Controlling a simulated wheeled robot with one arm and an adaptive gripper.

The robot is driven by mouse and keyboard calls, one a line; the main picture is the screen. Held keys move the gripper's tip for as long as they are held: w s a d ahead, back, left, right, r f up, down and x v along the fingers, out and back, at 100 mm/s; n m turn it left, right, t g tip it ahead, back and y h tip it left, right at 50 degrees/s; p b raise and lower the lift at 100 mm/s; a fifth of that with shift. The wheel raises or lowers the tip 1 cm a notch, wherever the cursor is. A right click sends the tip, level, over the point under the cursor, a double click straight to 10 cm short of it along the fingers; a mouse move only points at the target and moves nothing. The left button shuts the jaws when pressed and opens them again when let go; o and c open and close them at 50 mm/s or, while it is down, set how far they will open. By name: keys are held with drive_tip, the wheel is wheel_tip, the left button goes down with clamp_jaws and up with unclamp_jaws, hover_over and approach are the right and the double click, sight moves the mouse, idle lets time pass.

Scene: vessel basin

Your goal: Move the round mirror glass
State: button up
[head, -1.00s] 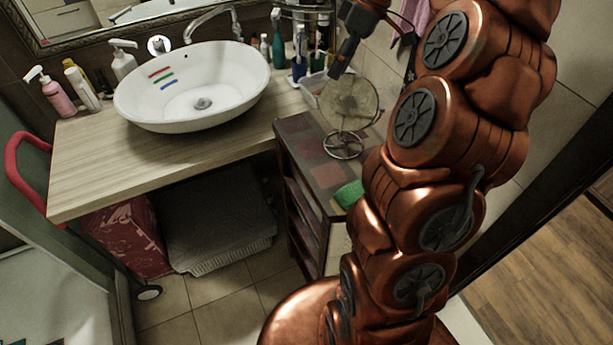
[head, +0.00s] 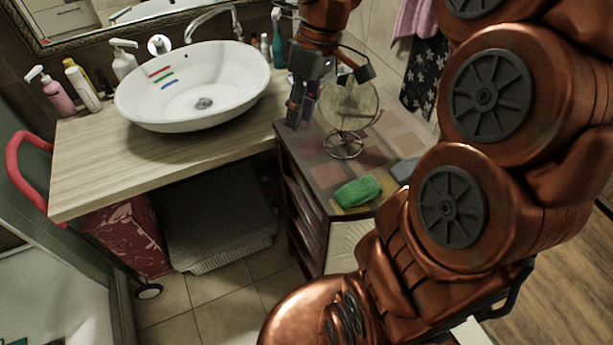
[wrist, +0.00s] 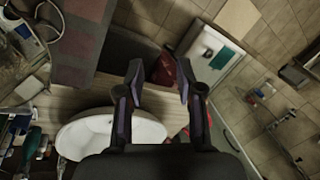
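The round mirror glass (head: 352,104) stands upright on a thin wire stand with a ring base, on top of the small dark cabinet (head: 290,160) right of the sink. My gripper (head: 300,113) hangs just left of the mirror in the head view, close to it and partly in front of its upper left edge. The wrist view shows my gripper (wrist: 160,75) with its two fingers spread apart and nothing between them. I cannot tell from these views whether any part of it touches the mirror.
A green sponge (head: 357,191) lies at the cabinet's front. The white basin (head: 185,115) sits on the wooden counter (head: 90,170) to the left. Several bottles stand behind it, including a pink one (head: 57,97). A patterned cloth (head: 425,75) hangs at the right wall.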

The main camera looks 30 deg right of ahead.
drive_tip(key=s+a+f+m+h, duration=0.1)
drive_tip(key=s+a+f, duration=0.1)
drive_tip(key=s, duration=0.3)
drive_tip(key=s+a+f+m+h, duration=0.1)
drive_tip(key=s+a+f+m, duration=0.1)
drive_tip(key=s, duration=0.4)
drive_tip(key=shift+a+f+g, duration=0.25)
drive_tip(key=shift+a+g, duration=0.15)
drive_tip(key=shift+a, duration=0.15)
